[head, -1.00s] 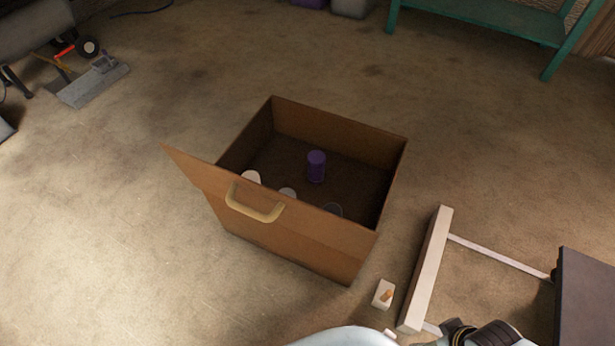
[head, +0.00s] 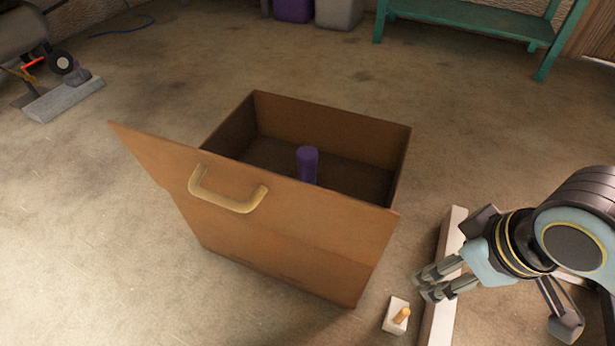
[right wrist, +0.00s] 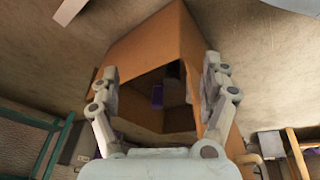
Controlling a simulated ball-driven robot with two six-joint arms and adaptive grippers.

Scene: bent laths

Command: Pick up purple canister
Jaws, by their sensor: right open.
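The purple canister (head: 307,165) stands upright inside a brown open-topped drawer box (head: 265,258) in the head view; the front panel hides its lower part. It also shows in the right wrist view (right wrist: 158,95), between my fingers, beyond the box's opening. My right gripper (head: 426,284) is open and empty, outside the box to its right, with the box wall between it and the canister. In the right wrist view its two fingers (right wrist: 160,82) are spread wide. My left gripper is not in view.
The front panel has a yellowish handle (head: 228,196) and rises high on the near side. A pale wooden bar (head: 446,262) lies under my right gripper.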

